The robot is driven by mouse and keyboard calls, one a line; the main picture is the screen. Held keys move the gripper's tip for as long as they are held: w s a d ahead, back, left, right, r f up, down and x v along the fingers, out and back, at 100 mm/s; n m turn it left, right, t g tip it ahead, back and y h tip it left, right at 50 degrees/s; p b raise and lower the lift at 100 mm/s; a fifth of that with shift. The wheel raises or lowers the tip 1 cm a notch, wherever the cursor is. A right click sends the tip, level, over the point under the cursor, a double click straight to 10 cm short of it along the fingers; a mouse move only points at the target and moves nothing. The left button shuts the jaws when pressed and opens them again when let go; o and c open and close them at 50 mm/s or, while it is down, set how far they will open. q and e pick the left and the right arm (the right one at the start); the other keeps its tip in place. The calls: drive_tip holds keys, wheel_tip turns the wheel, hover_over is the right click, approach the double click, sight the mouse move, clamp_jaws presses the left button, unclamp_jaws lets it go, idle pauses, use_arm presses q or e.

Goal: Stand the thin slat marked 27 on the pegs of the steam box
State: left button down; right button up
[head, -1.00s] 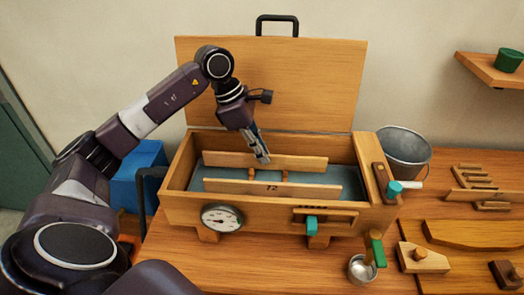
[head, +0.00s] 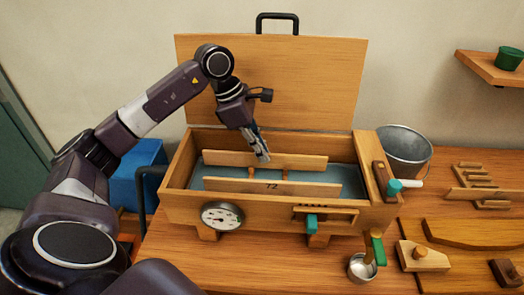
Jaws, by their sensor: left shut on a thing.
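The steam box (head: 345,217) is an open wooden box with its lid raised at the back. A thin slat marked 72 (head: 225,186) stands on edge along the front of its inside. Behind it a second thin slat (head: 225,159) stands on edge inside the box; I cannot read a mark on it. My left gripper (head: 264,157) reaches down into the box and is shut on this rear slat near its middle. Short wooden pegs (head: 285,175) show between the two slats; whether the rear slat rests on its pegs is hidden. My right gripper is not in view.
Several wooden pieces lie on the bench (head: 190,262) at right.

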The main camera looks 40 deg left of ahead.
use_arm(q)
drive_tip(key=shift+f, duration=0.2)
drive_tip(key=c, duration=2)
unclamp_jaws()
wheel_tip(320, 180, up, 3)
drive_tip(key=shift+f+p, duration=0.1)
drive_tip(key=shift+p, duration=0.8)
wheel_tip(320, 180, up, 8)
drive_tip(key=p, duration=0.6)
